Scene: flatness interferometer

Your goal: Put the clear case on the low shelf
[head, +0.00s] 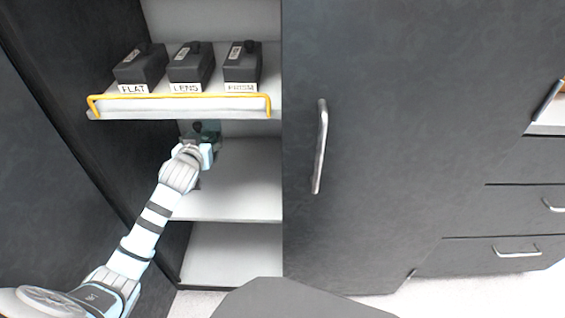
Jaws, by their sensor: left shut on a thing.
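My left gripper (192,150) reaches into the open cabinet, below the shelf that carries the labelled boxes. It is shut on a small, dark greenish, see-through-looking thing that I take to be the clear case (206,128). The gripper and the shelf above hide much of the case. The case is at the back of the middle compartment, above the middle shelf (245,190); I cannot tell whether it touches anything. A lower shelf (230,255) lies beneath and is bare where it shows. My right gripper is out of view.
Black boxes marked FLAT (139,66), LENS (190,66) and PRISM (242,66) stand on the upper shelf. A yellow rail (180,96) runs along its front edge. A closed dark door with a metal handle (320,146) bounds the opening on the right.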

